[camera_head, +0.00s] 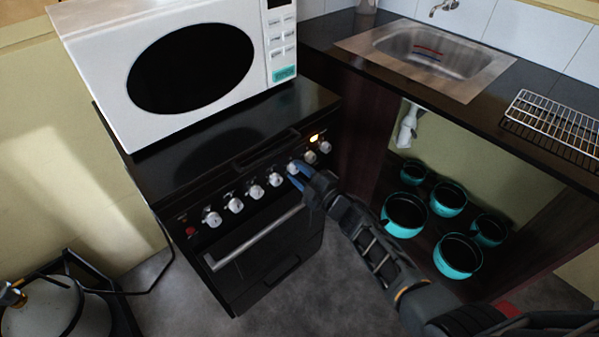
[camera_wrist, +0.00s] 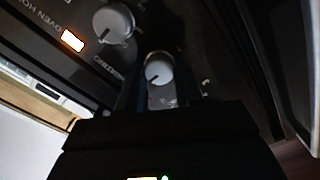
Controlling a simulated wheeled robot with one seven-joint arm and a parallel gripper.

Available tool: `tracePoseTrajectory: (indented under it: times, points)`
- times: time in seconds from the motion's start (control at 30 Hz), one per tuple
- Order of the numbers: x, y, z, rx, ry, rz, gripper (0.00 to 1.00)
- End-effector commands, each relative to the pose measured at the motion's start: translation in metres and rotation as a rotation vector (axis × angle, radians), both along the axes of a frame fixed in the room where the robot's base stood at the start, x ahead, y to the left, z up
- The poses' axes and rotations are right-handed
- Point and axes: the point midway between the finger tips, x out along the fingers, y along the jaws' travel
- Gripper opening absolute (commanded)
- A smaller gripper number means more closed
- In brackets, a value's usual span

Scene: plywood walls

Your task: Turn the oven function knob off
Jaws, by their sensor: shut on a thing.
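The black oven (camera_head: 170,170) has a row of several white knobs on its sloped front panel. My gripper (camera_head: 297,174), with blue fingers, is at the right part of this row. It is shut on a white knob (camera_wrist: 158,68), which sits between the fingers in the wrist view. This knob has a dark pointer mark toward its lower left there. Another white knob (camera_wrist: 114,22) is beside it, near a lit orange lamp (camera_wrist: 72,40) marked "OVEN HO". I cannot read which function the held knob has.
A white microwave (camera_head: 190,65) stands on the oven. A counter with a sink (camera_head: 430,55) and wire rack (camera_head: 555,120) is at the right. Several teal pots (camera_head: 405,214) sit on the open shelf below. The oven door handle (camera_head: 255,238) runs below the knobs.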

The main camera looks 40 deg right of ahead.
Motion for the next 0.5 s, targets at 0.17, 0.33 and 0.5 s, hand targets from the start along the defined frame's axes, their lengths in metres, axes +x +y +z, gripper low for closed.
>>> tracePoseTrajectory:
  times: [0.17,0.33,0.5]
  points:
    - [0.0000,-0.0011,-0.0005,0.003,0.002,-0.003,0.04]
    - [-0.0001,-0.0011,-0.0005,0.002,0.002,-0.003,0.04]
    - [0.0000,-0.0008,-0.0005,0.002,0.001,-0.002,0.49]
